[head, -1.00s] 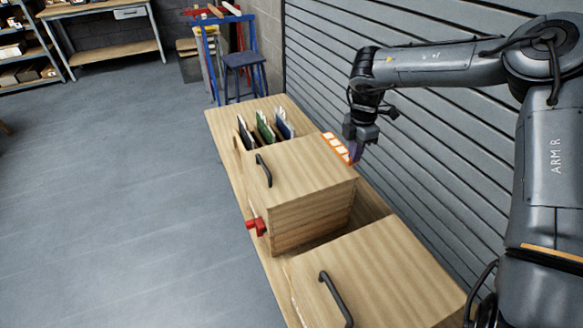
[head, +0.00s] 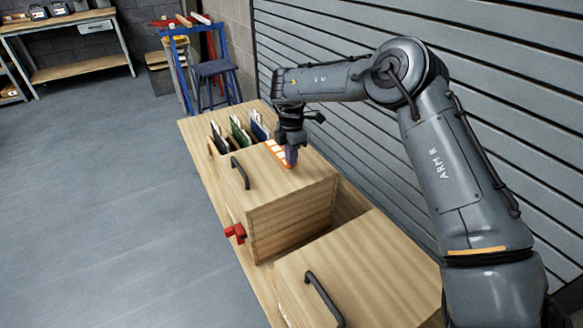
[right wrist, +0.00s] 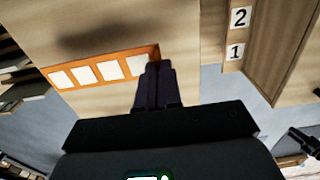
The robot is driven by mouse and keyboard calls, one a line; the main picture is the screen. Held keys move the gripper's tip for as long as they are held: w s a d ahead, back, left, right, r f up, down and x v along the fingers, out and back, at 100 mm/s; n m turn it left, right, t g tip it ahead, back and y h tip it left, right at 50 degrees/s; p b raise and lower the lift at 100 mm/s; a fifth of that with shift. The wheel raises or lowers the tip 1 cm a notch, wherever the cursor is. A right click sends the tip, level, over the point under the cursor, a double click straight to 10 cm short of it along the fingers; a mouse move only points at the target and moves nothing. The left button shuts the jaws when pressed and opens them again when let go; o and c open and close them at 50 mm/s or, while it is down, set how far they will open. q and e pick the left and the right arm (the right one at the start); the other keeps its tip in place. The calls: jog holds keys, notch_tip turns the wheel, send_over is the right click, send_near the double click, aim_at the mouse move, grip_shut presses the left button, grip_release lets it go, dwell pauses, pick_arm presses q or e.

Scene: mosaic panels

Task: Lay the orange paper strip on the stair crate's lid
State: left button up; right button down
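The orange paper strip (head: 276,150) with pale squares is over the far right part of the middle wooden crate's lid (head: 285,186), which has a black handle (head: 240,173). My right gripper (head: 291,157) points down and is shut on the strip's near end. In the right wrist view the strip (right wrist: 97,71) extends left from the closed dark fingertips (right wrist: 153,70), over wood. I cannot tell whether the strip touches the lid. No label names this crate as the stair crate. My left gripper is not in view.
Several upright panels (head: 238,132) stand in a rack behind the crate. A red clamp (head: 235,233) sticks out at the bench's left edge. A second wooden crate (head: 365,268) with a black handle is in front. A ribbed grey wall (head: 480,90) runs along the right.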

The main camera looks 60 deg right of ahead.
notch_tip(320, 180, down, 3)
jog(key=shift+f+b, duration=0.15)
jog(key=shift+b, duration=0.65)
jog(key=shift+f, duration=0.3)
jog(key=shift+f, duration=0.15)
jog(key=c, duration=1.3)
grip_release()
